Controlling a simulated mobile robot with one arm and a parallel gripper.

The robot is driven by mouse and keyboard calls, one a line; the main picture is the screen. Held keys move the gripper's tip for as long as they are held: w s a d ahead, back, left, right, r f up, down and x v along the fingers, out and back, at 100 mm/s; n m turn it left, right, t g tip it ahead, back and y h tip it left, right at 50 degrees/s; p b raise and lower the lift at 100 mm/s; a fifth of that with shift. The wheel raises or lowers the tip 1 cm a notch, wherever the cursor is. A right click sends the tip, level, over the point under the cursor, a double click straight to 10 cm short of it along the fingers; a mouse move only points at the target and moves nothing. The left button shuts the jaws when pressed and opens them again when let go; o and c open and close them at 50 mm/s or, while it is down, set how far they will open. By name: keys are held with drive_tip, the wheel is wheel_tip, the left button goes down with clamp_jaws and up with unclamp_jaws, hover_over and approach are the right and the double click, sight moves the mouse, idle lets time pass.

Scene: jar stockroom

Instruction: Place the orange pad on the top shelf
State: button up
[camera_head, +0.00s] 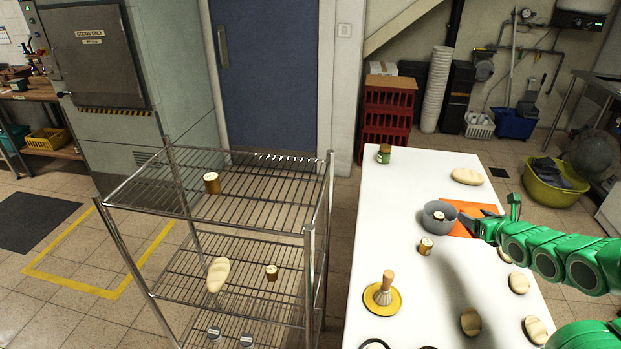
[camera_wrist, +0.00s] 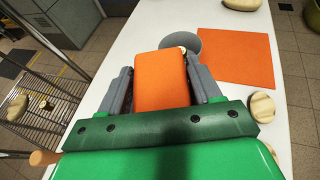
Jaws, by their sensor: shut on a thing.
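My gripper (camera_wrist: 158,92) is shut on the orange pad (camera_wrist: 160,77), a rounded block gripped between its two grey fingers in the wrist view. In the head view my gripper (camera_head: 478,225) is over the white table by a grey bowl, and the held pad is hard to tell from the flat orange sheet behind it. The top shelf (camera_head: 262,196) is the upper wire level of the metal rack left of the table. A brown jar with a pale lid (camera_head: 211,183) stands on its left part; much of the shelf is bare.
The grey bowl (camera_head: 433,223) has a small jar in it. The flat orange sheet (camera_wrist: 238,57) lies on the table (camera_head: 390,207). A brush on a yellow dish (camera_head: 383,295), jars and several pale oval pieces stand or lie around. A floor gap separates table and rack.

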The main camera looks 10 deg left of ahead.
drive_tip(key=w+a+r+n+g+y, duration=0.1)
drive_tip(key=a+r+n+g+y, duration=0.15)
drive_tip(key=a+r, duration=0.8)
drive_tip(key=w+a+r+n+g+y, duration=0.1)
drive_tip(key=a+r+n+g+y, duration=0.2)
drive_tip(key=a+r, duration=0.75)
drive_tip(key=s+a+r+n+g+y, duration=0.1)
drive_tip(key=s+a+n+g, duration=0.15)
drive_tip(key=s+a, duration=0.55)
drive_tip(key=s+a+n+g+y, duration=0.1)
drive_tip(key=s+a+n+g, duration=0.15)
drive_tip(key=a, duration=0.95)
drive_tip(key=s+a+r+n+g+y, duration=0.15)
drive_tip(key=s+a+n, duration=0.25)
drive_tip(key=s+a, duration=0.45)
hover_over(270, 184)
drive_tip(key=shift+m+g, duration=0.25)
drive_tip(key=shift+g, duration=0.15)
wheel_tip(270, 184, down, 10)
drive_tip(key=shift+f, duration=0.25)
drive_tip(key=shift+w+a+f, duration=0.1)
drive_tip(key=shift+f, duration=1.45)
drive_tip(key=shift+f, duration=0.1)
